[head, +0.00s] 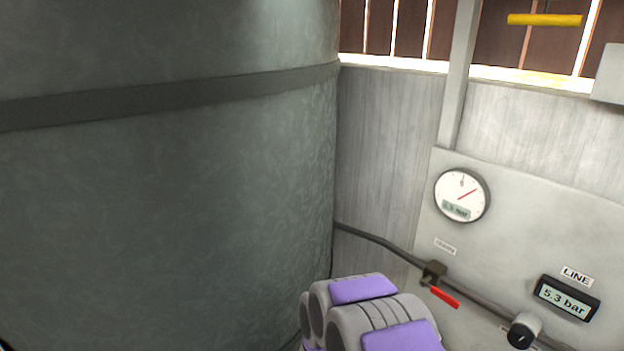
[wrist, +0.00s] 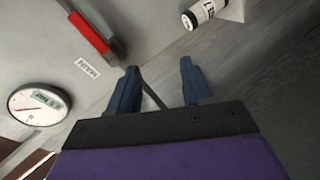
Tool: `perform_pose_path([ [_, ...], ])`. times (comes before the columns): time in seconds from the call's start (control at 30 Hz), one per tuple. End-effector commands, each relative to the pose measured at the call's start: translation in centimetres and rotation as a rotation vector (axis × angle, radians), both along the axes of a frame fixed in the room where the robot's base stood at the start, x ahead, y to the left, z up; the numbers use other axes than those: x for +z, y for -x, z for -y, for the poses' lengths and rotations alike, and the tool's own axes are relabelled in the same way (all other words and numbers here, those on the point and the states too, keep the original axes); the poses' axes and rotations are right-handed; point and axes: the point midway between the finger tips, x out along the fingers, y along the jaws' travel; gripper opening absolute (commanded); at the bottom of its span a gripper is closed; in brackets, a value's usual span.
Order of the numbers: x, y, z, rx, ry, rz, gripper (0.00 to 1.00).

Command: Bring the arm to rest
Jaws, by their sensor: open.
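My arm, grey with purple pads, rises from the bottom edge of the head view, right of centre. My gripper (wrist: 158,66) is seen in the wrist view, with two blue fingers apart and nothing between them. A thin dark bar shows behind the gap between the fingers. The gripper faces a grey panel surface and I see no contact with it. In the head view I cannot make out the fingers.
A large grey tank (head: 165,200) fills the left. On the right, a panel (head: 540,215) carries a round gauge (head: 462,195), a valve with a red handle (head: 445,297), a LINE display (head: 567,298) reading 5.3 bar and a knob (head: 524,330). A dark pipe (head: 385,243) runs along it.

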Motion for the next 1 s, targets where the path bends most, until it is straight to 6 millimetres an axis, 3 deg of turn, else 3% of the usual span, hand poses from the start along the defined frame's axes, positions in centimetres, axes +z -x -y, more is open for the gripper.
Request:
perform_pose_path([
  [0.1,-1.9,-1.0,-3.1,0.044,-0.264,0.01,0.49],
  [0.27,-2.4,-0.8,-7.7,0.103,-0.576,-0.024,0.49],
  [0.47,-2.1,2.4,-12.7,0.158,-0.877,-0.143,0.49],
  [0.6,-1.7,6.4,-14.9,0.161,-1.021,-0.267,0.49],
  [0.73,-1.6,11.2,-15.5,0.13,-1.102,-0.399,0.49],
  [0.87,-1.8,16.8,-14.9,0.058,-1.134,-0.532,0.49],
  [1.0,-2.2,23.5,-12.8,-0.072,-1.121,-0.661,0.49],
])
